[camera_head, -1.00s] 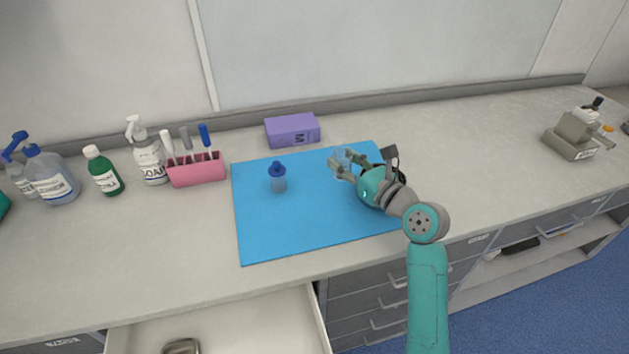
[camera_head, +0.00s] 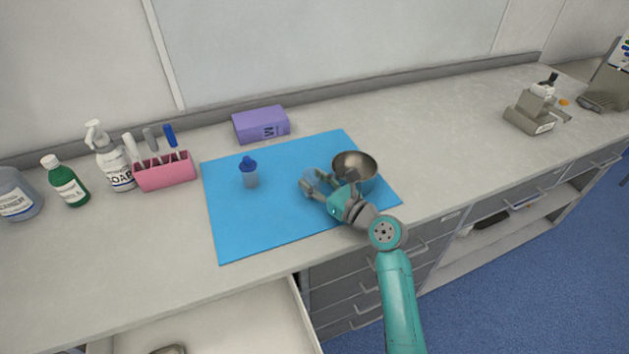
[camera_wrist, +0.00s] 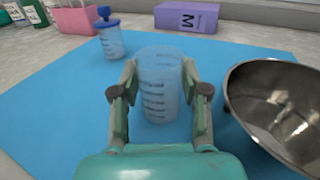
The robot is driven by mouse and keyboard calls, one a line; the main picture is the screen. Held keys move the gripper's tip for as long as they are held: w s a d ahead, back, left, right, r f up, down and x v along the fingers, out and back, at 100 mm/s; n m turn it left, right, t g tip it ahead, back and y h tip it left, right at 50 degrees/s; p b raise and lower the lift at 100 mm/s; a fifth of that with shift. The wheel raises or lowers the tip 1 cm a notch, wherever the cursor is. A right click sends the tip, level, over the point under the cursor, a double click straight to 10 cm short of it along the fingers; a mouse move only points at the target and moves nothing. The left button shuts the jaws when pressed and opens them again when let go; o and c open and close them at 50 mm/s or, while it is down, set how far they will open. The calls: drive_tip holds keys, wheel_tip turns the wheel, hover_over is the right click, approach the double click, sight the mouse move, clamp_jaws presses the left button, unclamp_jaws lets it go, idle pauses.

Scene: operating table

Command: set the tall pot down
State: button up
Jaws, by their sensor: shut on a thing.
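The tall pot is a clear, light-blue, graduated container (camera_wrist: 160,85), upright in the wrist view. My gripper (camera_wrist: 160,88) has one finger on each side of it and is shut on it. In the head view my gripper (camera_head: 312,182) is over the right half of the blue mat (camera_head: 235,230), and the pot (camera_head: 314,176) shows only partly, hidden by the fingers. I cannot tell whether its base touches the mat.
A steel bowl (camera_head: 355,163) stands close to the right of my gripper. A small blue-capped bottle (camera_head: 249,174) stands on the mat's left half. A purple box (camera_head: 261,125) lies behind the mat. The mat's front left is clear. An open drawer (camera_head: 230,325) is below.

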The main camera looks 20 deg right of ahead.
drive_tip(key=shift+f, duration=0.15)
drive_tip(key=o, duration=0.9)
drive_tip(key=shift+c, duration=0.2)
